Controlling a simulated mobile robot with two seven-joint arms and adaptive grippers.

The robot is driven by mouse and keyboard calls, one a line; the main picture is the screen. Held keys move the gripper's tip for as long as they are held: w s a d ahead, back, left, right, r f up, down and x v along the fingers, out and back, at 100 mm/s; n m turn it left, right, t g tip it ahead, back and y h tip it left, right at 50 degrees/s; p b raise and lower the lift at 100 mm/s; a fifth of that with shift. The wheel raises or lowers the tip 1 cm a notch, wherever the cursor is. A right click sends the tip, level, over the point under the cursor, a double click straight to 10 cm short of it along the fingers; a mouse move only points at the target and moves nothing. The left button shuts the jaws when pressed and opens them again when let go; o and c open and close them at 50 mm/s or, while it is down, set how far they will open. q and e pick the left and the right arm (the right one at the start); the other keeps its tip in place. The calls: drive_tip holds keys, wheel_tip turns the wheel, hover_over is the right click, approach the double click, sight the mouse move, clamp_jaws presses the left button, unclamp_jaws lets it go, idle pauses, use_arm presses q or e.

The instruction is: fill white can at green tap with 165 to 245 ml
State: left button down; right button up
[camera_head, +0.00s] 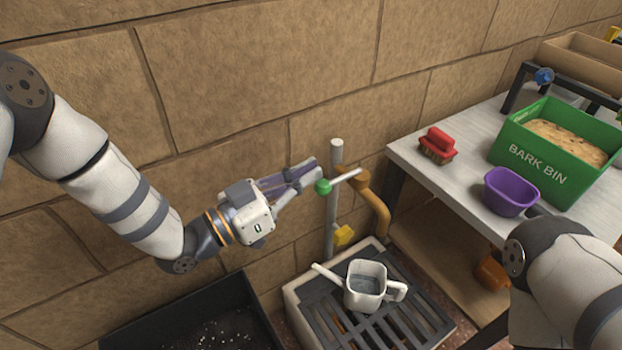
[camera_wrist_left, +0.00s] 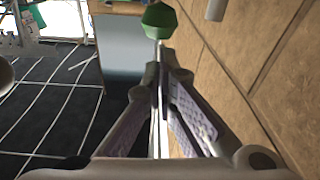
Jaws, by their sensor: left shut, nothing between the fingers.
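The white can (camera_head: 366,287) stands upright on the slatted grate under the tap, its spout to the left and its handle to the right. Greyish liquid shows inside it; I cannot read the amount. The green tap knob (camera_head: 323,187) sits at the end of a pale lever by the brown spout (camera_head: 378,205). My left gripper (camera_head: 314,168) is shut and empty, its fingertips close to the knob. In the left wrist view the green knob (camera_wrist_left: 159,20) shows just beyond the closed fingertips (camera_wrist_left: 160,78). I cannot tell if they touch. My right gripper is out of view.
The slatted grate (camera_head: 420,300) covers a pale basin. A yellow block (camera_head: 344,235) is on the standpipe. A black tray (camera_head: 135,335) lies at lower left. The table (camera_head: 470,150) at right holds a red brush (camera_head: 438,146), a purple tub (camera_head: 510,192) and a green bark bin (camera_head: 540,160).

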use_arm(q)
drive_tip(key=f+v, duration=0.1)
drive_tip(key=v, duration=0.6)
drive_tip(key=shift+s+a, duration=0.2)
drive_tip(key=shift+s, duration=0.05)
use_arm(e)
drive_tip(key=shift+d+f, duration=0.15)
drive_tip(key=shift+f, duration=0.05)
use_arm(q)
drive_tip(key=shift+f, duration=0.15)
